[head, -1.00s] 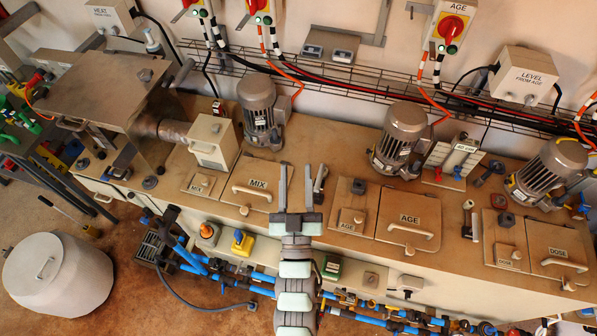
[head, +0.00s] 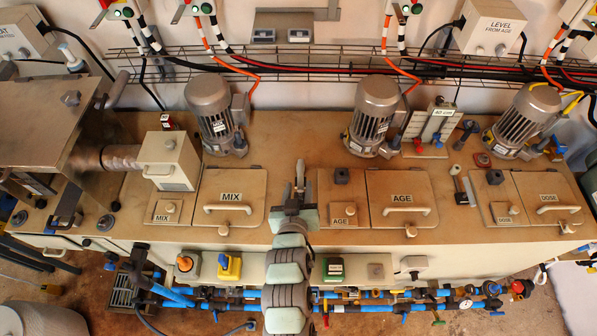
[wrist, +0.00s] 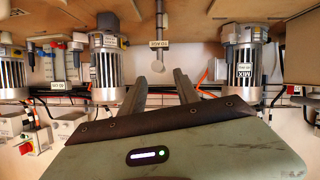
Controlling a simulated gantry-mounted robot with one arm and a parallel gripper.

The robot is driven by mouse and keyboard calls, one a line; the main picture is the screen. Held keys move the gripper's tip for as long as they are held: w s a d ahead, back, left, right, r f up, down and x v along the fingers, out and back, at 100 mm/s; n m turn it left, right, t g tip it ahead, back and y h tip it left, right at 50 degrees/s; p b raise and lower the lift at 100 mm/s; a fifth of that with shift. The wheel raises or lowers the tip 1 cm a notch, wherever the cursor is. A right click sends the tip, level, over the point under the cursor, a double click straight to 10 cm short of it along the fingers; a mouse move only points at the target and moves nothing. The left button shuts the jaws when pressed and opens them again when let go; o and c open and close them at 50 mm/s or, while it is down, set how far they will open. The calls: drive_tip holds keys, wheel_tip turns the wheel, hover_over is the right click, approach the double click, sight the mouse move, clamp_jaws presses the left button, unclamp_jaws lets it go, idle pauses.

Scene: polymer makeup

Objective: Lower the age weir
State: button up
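A slim upright post with a pale knob (wrist: 158,66) shows in the wrist view, between the two motors. A small label is on it, too small to read with certainty. My gripper (wrist: 158,88) is open there, its dark fingers apart and the gap empty, with the knob in line with the gap. In the head view my gripper (head: 295,188) is over the bench between the MIX and AGE lids and largely hides that post. A similar post with a white handle (head: 456,170) stands between the AGE lid (head: 403,188) and the DOSE lids.
The MIX motor (head: 212,112) and AGE motor (head: 374,112) stand behind, left and right of my gripper. The MIX lid (head: 230,186) is to its left. A wire cable tray (head: 300,66) runs along the wall. Blue pipes (head: 360,293) run below the bench front.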

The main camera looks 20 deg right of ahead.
sight(300, 177)
drive_tip(key=x, duration=0.7)
drive_tip(key=shift+w+p, duration=0.25)
drive_tip(key=shift+p, duration=0.05)
drive_tip(key=shift+c, duration=0.4)
clamp_jaws()
idle(0.7)
